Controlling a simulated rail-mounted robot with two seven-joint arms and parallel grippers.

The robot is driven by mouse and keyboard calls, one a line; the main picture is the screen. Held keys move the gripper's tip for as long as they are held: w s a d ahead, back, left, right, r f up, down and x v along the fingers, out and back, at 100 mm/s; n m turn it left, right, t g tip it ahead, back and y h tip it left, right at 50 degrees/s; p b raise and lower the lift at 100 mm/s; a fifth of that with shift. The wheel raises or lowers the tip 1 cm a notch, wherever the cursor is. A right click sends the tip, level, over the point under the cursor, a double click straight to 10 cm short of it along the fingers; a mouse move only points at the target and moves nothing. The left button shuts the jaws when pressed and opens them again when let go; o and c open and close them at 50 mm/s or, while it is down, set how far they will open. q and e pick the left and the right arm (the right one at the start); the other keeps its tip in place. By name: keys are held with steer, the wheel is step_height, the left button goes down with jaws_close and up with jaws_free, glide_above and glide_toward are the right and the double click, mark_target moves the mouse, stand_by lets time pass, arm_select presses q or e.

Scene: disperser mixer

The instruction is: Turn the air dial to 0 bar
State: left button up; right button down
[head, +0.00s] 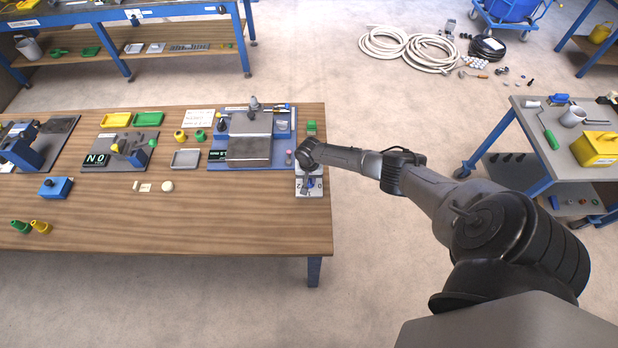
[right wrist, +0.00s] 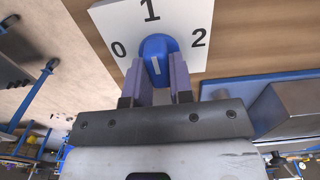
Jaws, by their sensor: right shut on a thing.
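The air dial is a blue knob (right wrist: 156,48) on a white plate (right wrist: 112,28) marked 0, 1 and 2. In the right wrist view the 0 is at the left, the 1 at the top and the 2 at the right. The knob's long axis and its short white line run roughly toward the 1. My right gripper (right wrist: 160,78) is shut on the knob, with a finger on each side. In the head view my right gripper (head: 308,181) is over the plate (head: 310,192) at the table's right end and partly hides the knob. My left gripper is not in view.
A blue-based machine (head: 250,140) stands just left of the dial, with a small green object (head: 311,127) behind the dial. A grey-topped cart (head: 560,150) stands to the right, across open floor.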

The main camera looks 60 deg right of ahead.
steer(key=n, duration=0.7)
steer(key=shift+w+a, duration=0.1)
steer(key=shift+w, duration=0.05)
steer(key=n, duration=0.4)
steer(key=shift+a+n+b, duration=0.1)
steer(key=shift+n+b, duration=0.2)
steer(key=shift+n, duration=1.1)
steer(key=c, duration=1)
jaws_free()
